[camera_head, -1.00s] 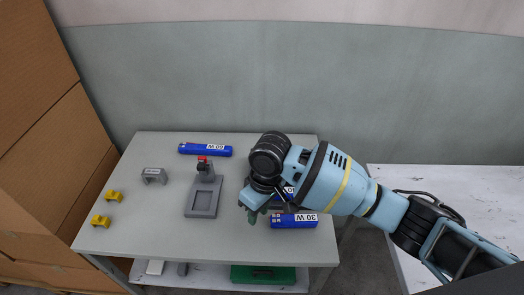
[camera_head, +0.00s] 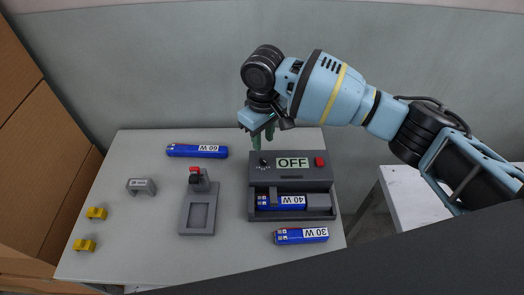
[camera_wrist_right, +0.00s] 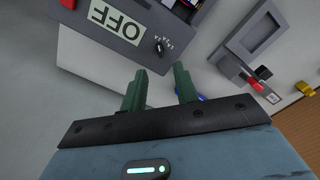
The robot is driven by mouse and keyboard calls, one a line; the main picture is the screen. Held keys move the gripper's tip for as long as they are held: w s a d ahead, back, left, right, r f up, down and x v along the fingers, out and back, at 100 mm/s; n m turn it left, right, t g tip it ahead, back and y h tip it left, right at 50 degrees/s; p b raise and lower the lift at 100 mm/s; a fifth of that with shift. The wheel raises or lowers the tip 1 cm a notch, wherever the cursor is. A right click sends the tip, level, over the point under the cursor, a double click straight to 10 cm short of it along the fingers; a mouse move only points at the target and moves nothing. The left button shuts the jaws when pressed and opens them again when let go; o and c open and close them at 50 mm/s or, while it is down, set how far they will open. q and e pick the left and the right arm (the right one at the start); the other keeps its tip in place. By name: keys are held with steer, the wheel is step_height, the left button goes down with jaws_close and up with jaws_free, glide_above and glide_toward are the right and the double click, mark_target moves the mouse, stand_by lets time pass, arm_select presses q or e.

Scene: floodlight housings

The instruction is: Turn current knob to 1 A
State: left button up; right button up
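A dark grey test unit (camera_head: 322,172) sits at the right of the table, with an OFF display (camera_head: 292,162) and a red button (camera_head: 319,161). Its small black current knob (camera_head: 263,161) is left of the display and also shows in the right wrist view (camera_wrist_right: 159,46), beside small printed markings. Which marking it points to is too small to tell. My right gripper (camera_head: 262,136) is behind the unit's rear left, near the knob but apart from it. In the right wrist view its two green fingers (camera_wrist_right: 160,74) are spread and empty. My left gripper is out of view.
A blue 40 W module (camera_head: 281,202) lies in the unit's bay. A 30 W module (camera_head: 301,236) lies in front and a 60 W module (camera_head: 197,151) behind left. A grey stand with a red clamp (camera_head: 198,206), a grey bracket (camera_head: 141,186) and yellow parts (camera_head: 96,213) stand left.

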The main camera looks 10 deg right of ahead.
mark_target(263, 160)
steer(key=shift+s+f, duration=0.1)
steer(key=shift+f, duration=0.35)
step_height(263, 160, down, 7)
steer(key=shift+r+b, duration=0.1)
steer(key=shift+b, duration=0.2)
jaws_close()
